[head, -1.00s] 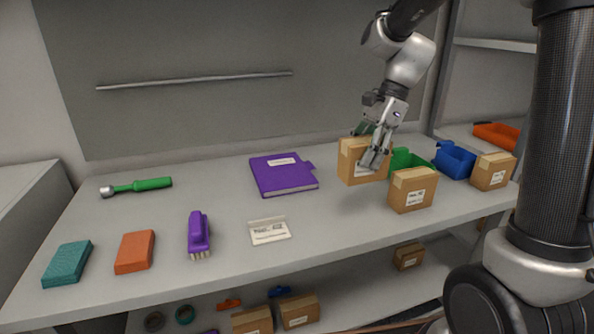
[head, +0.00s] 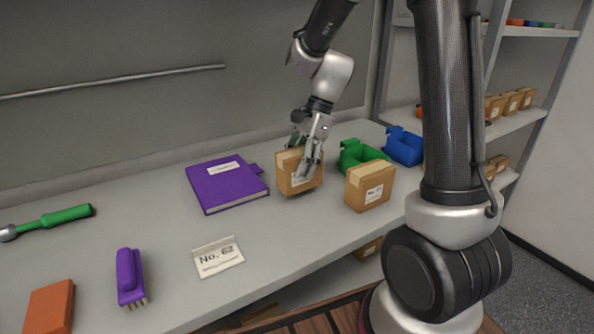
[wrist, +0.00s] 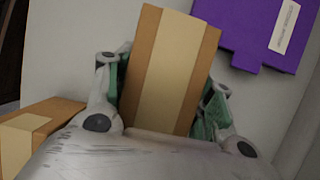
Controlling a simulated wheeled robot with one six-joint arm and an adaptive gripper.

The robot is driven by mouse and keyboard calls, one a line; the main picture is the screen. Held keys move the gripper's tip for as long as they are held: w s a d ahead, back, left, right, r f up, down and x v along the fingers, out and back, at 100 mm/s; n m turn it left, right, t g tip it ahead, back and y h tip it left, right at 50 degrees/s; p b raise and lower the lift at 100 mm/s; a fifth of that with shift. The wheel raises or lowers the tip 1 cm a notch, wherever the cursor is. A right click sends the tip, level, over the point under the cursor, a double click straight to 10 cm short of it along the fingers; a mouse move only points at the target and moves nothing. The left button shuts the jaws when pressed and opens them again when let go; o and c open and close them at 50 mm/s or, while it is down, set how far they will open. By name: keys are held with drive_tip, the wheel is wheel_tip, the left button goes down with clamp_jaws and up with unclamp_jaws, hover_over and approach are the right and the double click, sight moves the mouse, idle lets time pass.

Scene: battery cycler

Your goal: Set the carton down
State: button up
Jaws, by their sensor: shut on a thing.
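My gripper (head: 309,150) is shut on a brown carton (head: 290,178) with a white label. The fingers grip the carton on two opposite sides. In the head view it is upright at the back of the bench, between the purple binder and another carton. I cannot tell whether its bottom touches the bench. In the wrist view the carton (wrist: 170,70) fills the space between the fingers, with a pale tape strip down its middle.
A second carton (head: 369,186) stands close on the right. Green (head: 361,154) and blue (head: 403,146) bins are behind it. The purple binder (head: 226,185) lies left. A "No. 62" card (head: 217,257) and a purple brush (head: 130,277) lie nearer the front. Bare bench (head: 290,233) lies in front of the carton.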

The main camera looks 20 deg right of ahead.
drive_tip(key=shift+f, duration=1.1)
drive_tip(key=o, duration=1.1)
drive_tip(key=shift+f, duration=0.15)
drive_tip(key=shift+o, duration=0.2)
